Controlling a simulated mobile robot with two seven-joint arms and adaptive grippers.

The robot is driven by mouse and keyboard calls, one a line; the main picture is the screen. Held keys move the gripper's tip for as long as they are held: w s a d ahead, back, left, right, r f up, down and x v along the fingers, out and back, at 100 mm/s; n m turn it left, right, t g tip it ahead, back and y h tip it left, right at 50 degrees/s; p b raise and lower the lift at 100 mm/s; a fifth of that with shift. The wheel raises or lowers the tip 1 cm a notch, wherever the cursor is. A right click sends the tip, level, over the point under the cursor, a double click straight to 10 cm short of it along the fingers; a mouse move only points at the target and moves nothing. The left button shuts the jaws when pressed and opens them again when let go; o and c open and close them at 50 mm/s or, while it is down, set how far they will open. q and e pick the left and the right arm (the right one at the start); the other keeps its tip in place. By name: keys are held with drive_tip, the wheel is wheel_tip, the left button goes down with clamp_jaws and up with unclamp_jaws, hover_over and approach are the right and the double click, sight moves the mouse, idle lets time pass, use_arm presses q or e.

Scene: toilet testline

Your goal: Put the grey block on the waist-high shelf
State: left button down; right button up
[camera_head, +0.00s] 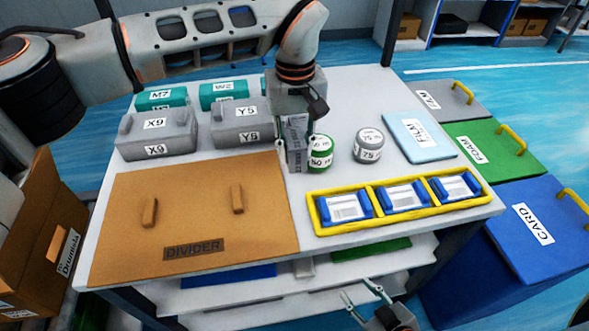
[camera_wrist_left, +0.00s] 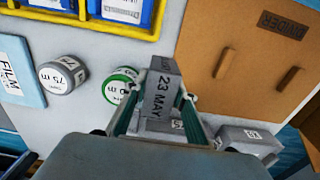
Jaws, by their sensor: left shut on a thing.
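The grey block (camera_head: 297,136) is upright above the white tabletop, between the fingers of my left gripper (camera_head: 296,152). In the left wrist view the block (camera_wrist_left: 162,95) shows a "23 MAY" print, and the left gripper (camera_wrist_left: 165,98) is shut on it. I cannot tell whether the block touches the tabletop. A white shelf (camera_head: 330,276) runs below the tabletop, with a blue panel, a grey piece and a green panel on it. My right gripper (camera_head: 362,296) is open and empty in front of the table's front edge.
A green-banded roll (camera_head: 320,153) stands right beside the left gripper, and a grey roll (camera_head: 368,146) is further right. A brown divider board (camera_head: 200,215), grey boxes (camera_head: 158,135) and a yellow tray (camera_head: 375,225) fill the tabletop. Coloured bins (camera_head: 540,225) stand at the right.

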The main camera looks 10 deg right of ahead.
use_arm(q)
drive_tip(key=shift+f, duration=3.45)
drive_tip(key=shift+f+b, duration=0.2)
drive_tip(key=shift+b, duration=0.1)
drive_tip(key=c, duration=1.6)
unclamp_jaws()
drive_tip(key=shift+c, duration=0.2)
drive_tip(key=shift+r, duration=0.1)
